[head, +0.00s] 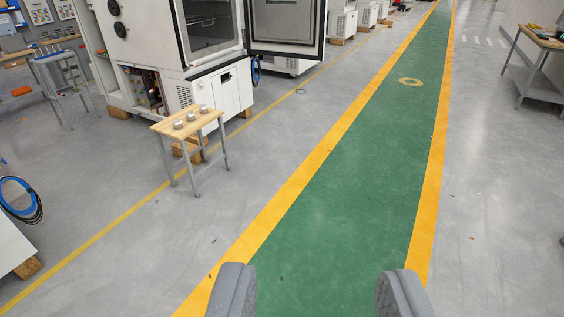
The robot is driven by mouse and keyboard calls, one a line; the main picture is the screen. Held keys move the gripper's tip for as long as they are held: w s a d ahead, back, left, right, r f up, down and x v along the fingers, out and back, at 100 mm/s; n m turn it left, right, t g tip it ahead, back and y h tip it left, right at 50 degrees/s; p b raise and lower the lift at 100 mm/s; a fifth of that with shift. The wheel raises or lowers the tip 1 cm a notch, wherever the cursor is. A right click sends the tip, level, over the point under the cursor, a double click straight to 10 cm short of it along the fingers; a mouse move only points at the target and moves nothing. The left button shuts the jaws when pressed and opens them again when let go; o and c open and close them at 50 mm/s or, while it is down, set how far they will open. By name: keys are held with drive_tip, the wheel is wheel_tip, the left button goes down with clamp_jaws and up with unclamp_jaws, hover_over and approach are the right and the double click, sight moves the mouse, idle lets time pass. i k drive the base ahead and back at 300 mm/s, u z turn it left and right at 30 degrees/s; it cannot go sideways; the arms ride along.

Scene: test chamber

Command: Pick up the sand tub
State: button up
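My gripper (312,292) is at the bottom of the head view, its two grey fingers wide apart with nothing between them but the green floor lane. A small wooden-topped table (165,127) with grey legs stands ahead to the left. Three small grey-white round tubs sit on it: a near-left tub (178,124), a middle tub (191,116) and a far-right tub (204,108). They are too small to tell which holds sand. My gripper is well apart from the table and tubs.
A white test chamber (215,95) with its door (287,28) open stands right behind the table. A blue cable coil (20,200) is at the left edge. A workbench (540,40) stands at the right. The green lane (345,170) is clear.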

sight(203, 110)
drive_tip(key=z, duration=0.1)
drive_tip(key=i, duration=2.85)
drive_tip(key=u, duration=0.85)
drive_tip(key=i, duration=0.9)
drive_tip(key=u, duration=0.4)
